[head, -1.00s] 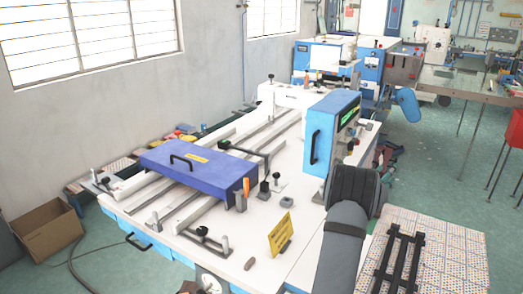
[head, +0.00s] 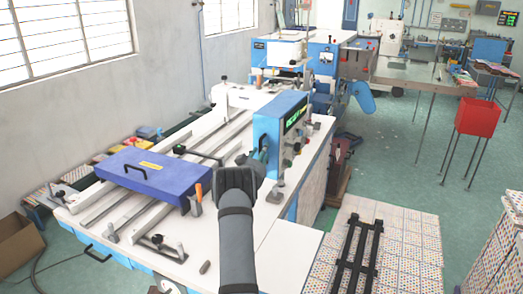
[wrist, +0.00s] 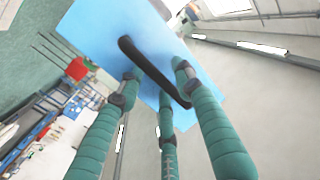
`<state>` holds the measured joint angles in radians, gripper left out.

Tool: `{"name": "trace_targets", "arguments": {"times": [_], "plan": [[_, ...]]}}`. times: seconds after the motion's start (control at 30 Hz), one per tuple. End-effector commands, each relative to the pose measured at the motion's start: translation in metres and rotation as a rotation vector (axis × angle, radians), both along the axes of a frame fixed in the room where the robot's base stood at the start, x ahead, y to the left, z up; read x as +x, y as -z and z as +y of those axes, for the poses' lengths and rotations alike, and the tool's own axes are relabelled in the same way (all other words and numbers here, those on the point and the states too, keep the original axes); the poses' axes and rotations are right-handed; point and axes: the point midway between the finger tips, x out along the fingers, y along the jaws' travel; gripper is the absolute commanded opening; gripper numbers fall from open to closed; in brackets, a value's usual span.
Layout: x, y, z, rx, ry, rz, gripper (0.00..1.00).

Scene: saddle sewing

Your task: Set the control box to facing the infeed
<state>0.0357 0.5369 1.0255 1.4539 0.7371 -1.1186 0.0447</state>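The control box (head: 279,130) is an upright blue box on the white machine table, with a green-lit display on its right-hand side. In the head view my gripper (head: 262,158) is at the box's near blue face, and my wrist hides part of that face and the handle. In the wrist view the blue face (wrist: 95,25) fills the upper middle, with its black bar handle (wrist: 150,70) running diagonally. My gripper's teal fingers (wrist: 160,80) are spread apart around the handle, with the handle between them. Contact is not clear.
A blue-purple cover (head: 150,172) with a handle lies on the machine table (head: 285,255) to the left. Small clamps and an orange-handled tool stand near it. A black rack (head: 358,255) lies on patterned stacks at right. Open floor lies beyond, with a red bin (head: 477,117).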

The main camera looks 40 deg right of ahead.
Motion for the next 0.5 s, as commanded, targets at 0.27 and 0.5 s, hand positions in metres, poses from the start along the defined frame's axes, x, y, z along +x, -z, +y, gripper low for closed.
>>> {"name": "trace_targets", "arguments": {"times": [0.27, 0.5], "plan": [[0.002, 0.0005, -0.0024, 0.0, 0.0, 0.0, 0.35], [0.0017, 0.0004, -0.0025, 0.0, 0.0, 0.0, 0.24]]}}
